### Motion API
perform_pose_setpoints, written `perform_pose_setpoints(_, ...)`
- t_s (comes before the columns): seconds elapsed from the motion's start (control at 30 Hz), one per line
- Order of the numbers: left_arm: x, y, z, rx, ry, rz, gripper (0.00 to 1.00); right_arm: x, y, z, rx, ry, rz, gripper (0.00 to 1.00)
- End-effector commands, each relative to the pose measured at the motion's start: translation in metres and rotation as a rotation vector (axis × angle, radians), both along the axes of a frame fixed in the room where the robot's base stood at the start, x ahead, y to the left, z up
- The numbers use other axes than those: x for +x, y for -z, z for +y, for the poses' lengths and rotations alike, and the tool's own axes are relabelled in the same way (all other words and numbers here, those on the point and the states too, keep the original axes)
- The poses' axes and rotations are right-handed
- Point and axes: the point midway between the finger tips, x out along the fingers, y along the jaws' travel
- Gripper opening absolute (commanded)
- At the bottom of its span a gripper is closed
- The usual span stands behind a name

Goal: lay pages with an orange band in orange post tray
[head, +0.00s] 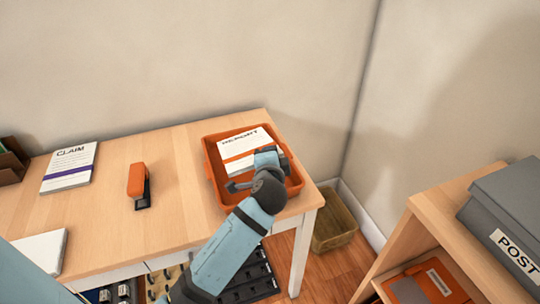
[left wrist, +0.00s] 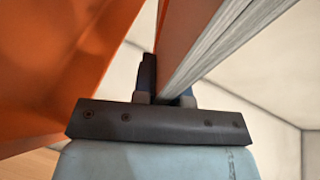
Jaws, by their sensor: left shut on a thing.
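The REPORT pages (head: 246,146), a white stack with an orange band, are at the orange post tray (head: 211,172) on the right end of the desk. My left gripper (head: 260,165) is shut on their near edge. In the left wrist view the pages' layered edge (left wrist: 222,42) runs up from between the fingers (left wrist: 165,88), with the orange tray (left wrist: 60,70) beside them at left. In the head view the pages overlap the tray's inside; whether they touch its floor is hidden. My right gripper is not in view.
CLAIM pages with a purple band (head: 69,168), an orange and black stapler (head: 139,184) and a white pad (head: 38,250) lie on the desk. A wicker bin (head: 335,220) stands on the floor. A grey POST box (head: 505,215) tops the shelf at right, above an orange tray (head: 440,268).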

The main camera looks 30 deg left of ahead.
Motion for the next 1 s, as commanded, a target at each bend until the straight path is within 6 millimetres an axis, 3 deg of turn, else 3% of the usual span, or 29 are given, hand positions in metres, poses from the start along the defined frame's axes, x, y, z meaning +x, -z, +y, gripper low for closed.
perform_pose_setpoints(0.17,0.0000,-0.0012,0.0000,0.000,0.001,-0.001,0.00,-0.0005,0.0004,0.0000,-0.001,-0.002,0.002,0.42)
perform_pose_setpoints(0.2,0.0000,-0.0012,0.0000,0.000,0.001,-0.001,0.15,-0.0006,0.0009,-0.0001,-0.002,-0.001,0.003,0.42)
perform_pose_setpoints(0.3,0.0001,-0.0010,0.0000,0.001,0.000,-0.001,0.38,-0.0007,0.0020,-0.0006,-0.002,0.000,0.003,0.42)
perform_pose_setpoints(0.33,0.0001,-0.0010,0.0000,0.001,0.000,-0.001,0.42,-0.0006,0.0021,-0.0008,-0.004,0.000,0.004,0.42)
perform_pose_setpoints(0.53,0.0001,-0.0008,0.0000,0.001,0.000,-0.001,0.42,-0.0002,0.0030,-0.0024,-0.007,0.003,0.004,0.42)
perform_pose_setpoints(0.63,-0.0001,-0.0001,0.0000,-0.001,0.000,0.001,0.66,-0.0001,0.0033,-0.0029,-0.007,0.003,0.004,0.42)
perform_pose_setpoints(0.67,0.0000,-0.0001,-0.0001,-0.001,0.000,0.001,0.68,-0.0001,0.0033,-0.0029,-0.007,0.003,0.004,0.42)
perform_pose_setpoints(1.0,0.0000,-0.0005,-0.0001,0.000,0.000,0.000,0.68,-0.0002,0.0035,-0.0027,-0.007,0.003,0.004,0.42)
